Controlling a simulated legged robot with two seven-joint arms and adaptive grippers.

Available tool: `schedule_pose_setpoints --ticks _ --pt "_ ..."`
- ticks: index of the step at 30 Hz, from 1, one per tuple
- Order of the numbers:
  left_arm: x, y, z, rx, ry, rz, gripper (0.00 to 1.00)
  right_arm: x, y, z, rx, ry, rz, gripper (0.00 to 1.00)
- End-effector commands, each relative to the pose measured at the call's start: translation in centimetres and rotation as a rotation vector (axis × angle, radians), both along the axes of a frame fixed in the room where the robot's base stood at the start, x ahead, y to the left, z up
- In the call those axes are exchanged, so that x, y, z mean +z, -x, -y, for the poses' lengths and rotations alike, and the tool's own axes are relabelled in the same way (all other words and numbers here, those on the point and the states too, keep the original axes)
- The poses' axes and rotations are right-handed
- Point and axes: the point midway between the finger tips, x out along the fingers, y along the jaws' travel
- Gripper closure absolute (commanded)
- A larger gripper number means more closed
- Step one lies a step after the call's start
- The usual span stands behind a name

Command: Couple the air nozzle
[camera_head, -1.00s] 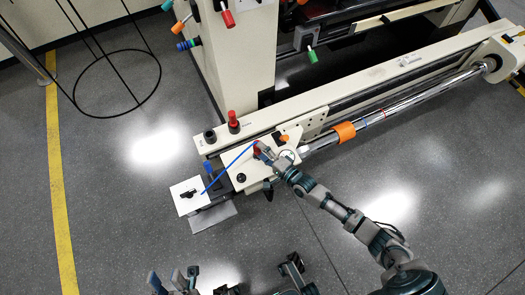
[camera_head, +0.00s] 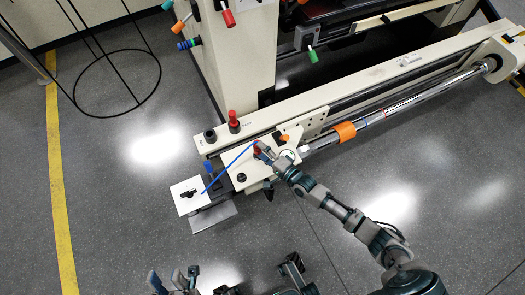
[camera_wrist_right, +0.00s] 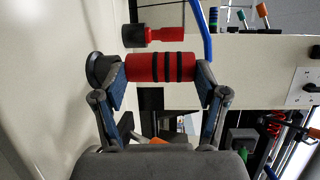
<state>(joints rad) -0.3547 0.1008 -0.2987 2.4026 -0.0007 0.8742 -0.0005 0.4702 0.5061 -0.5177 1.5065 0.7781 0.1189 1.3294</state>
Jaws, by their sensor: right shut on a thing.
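The air nozzle is a red cylinder with black bands (camera_wrist_right: 160,67), held sideways between the two fingers of my right gripper (camera_wrist_right: 161,88) in the right wrist view. A dark round fitting (camera_wrist_right: 101,70) sits at its left end; I cannot tell whether they are joined. In the head view my right gripper (camera_head: 267,153) is over the cream plate (camera_head: 263,165) at the machine's near end, with the red nozzle partly hidden. A blue hose (camera_head: 227,169) runs from it toward a white panel (camera_head: 186,196). My left gripper (camera_head: 174,280) is open and empty at the bottom, over the floor.
A red piece on a black base (camera_head: 233,121) and a black cap (camera_head: 210,136) stand on the machine's rail. A black round port (camera_head: 241,178) is on the plate. A chrome roller (camera_head: 420,97) carries an orange band (camera_head: 345,132).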

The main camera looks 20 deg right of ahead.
Motion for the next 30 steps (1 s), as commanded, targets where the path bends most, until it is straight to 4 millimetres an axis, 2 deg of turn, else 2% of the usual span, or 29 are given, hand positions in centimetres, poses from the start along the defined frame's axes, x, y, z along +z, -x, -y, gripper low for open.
schedule_pose_setpoints --ticks 1,3,4,6,7,23,26,30 --pt "-0.1 0.0 0.0 0.000 0.001 -0.001 0.60 -0.7 0.3 -0.1 0.003 0.002 -0.014 0.67" --pt "-0.1 0.0 0.0 0.000 0.001 -0.001 0.60 -0.7 0.3 -0.1 0.003 0.002 -0.014 0.67" --pt "-0.1 0.0 0.0 0.000 0.001 -0.001 0.60 -0.7 0.3 -0.1 0.003 0.002 -0.014 0.20" --pt "-0.1 0.0 0.0 0.000 0.000 -0.001 0.60 -0.7 0.3 -0.1 0.003 0.002 -0.014 0.03" --pt "-0.1 0.0 0.0 0.000 0.000 -0.001 0.60 -0.7 0.3 -0.1 0.002 0.002 -0.014 0.00" --pt "0.0 0.1 0.0 0.000 0.000 0.001 0.60 -0.1 0.3 0.1 0.000 0.001 -0.002 0.00" --pt "0.0 0.1 0.0 0.000 0.000 0.001 0.60 -0.1 1.0 0.4 0.000 0.001 -0.002 0.00" --pt "0.0 0.1 0.0 0.000 0.000 0.001 0.60 -0.1 3.4 1.3 0.001 0.002 -0.005 0.00"
